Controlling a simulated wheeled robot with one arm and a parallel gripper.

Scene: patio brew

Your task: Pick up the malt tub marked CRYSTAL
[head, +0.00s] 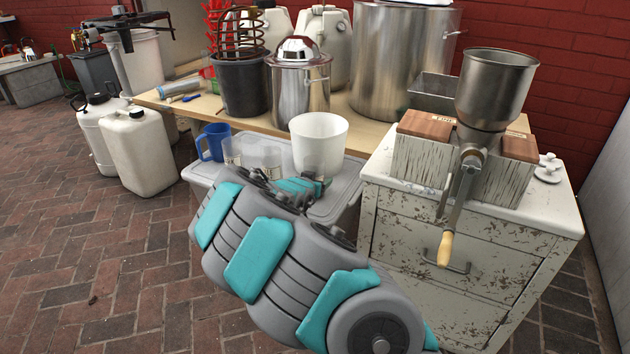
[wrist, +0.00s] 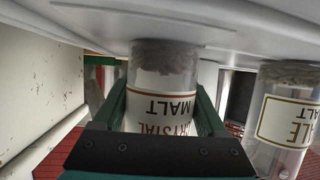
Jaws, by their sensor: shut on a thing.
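The clear malt tub marked CRYSTAL (wrist: 162,88) appears upside down in the wrist view, with grain at its base. My gripper (wrist: 162,105) is shut on it, one green finger on each side. The base is at or very near the grey lid (wrist: 90,18); I cannot tell whether it touches. Another clear tub, its label ending in LE (wrist: 287,120), stands to the right in the wrist view. In the head view, clear tubs (head: 232,151) stand on the grey lid, but their labels cannot be read. My arm hides much of the gripper there.
A white bucket (head: 319,143) stands close beside the tubs, and a blue mug (head: 212,143) is at their left. A worn white cabinet (head: 440,270) with a grain mill (head: 492,95) is at the right. A wooden table (head: 180,103) with pots lies behind. Brick floor is open at left.

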